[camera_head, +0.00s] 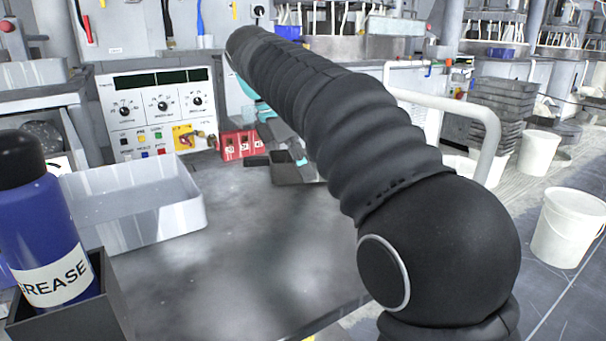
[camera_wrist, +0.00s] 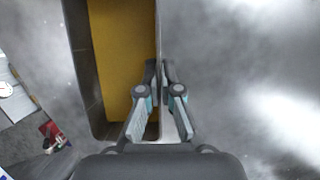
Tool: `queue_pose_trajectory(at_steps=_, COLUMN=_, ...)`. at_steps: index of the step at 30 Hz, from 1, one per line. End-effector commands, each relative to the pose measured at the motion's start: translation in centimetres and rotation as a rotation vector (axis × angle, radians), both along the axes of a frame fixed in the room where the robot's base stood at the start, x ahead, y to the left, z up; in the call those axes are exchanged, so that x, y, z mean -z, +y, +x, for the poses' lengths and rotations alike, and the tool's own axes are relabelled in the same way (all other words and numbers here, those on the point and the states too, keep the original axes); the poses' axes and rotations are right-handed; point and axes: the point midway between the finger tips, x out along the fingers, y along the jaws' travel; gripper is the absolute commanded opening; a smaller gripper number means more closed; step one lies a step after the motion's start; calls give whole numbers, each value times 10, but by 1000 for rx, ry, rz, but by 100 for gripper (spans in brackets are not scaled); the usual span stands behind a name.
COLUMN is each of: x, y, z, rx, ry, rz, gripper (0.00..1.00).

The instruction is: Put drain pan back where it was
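A dark grey, open-topped pan, which I take to be the drain pan (camera_wrist: 82,60), fills the left half of the wrist view, with a flat yellow area inside it. In the head view the dark pan (camera_head: 292,173) sits on the grey bench at the far side, partly hidden by my arm. My gripper (camera_wrist: 159,68) is over the pan's right wall in the wrist view. Its fingertips are close together, one on each side of that wall, and look shut on it. In the head view the fingers are mostly hidden behind my arm.
A white tray (camera_head: 125,232) lies on the left of the bench. A blue grease bottle (camera_head: 45,235) stands in a dark box (camera_head: 70,318) at front left. A control panel (camera_head: 160,110) and red lock box (camera_head: 238,146) are at the back. The bench middle (camera_head: 240,240) is clear.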

Motion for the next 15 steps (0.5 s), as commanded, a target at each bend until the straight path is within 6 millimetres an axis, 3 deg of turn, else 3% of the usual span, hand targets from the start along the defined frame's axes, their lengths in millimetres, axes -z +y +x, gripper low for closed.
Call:
queue_pose_trajectory(at_steps=11, x=4, y=0, z=0, rx=1, ry=0, rz=0, gripper=0)
queue_pose_trajectory(at_steps=12, x=3, y=0, z=0, rx=1, ry=0, rz=0, gripper=12)
queue_pose_trajectory(at_steps=15, x=3, y=0, z=0, rx=1, ry=-1, rz=0, gripper=31)
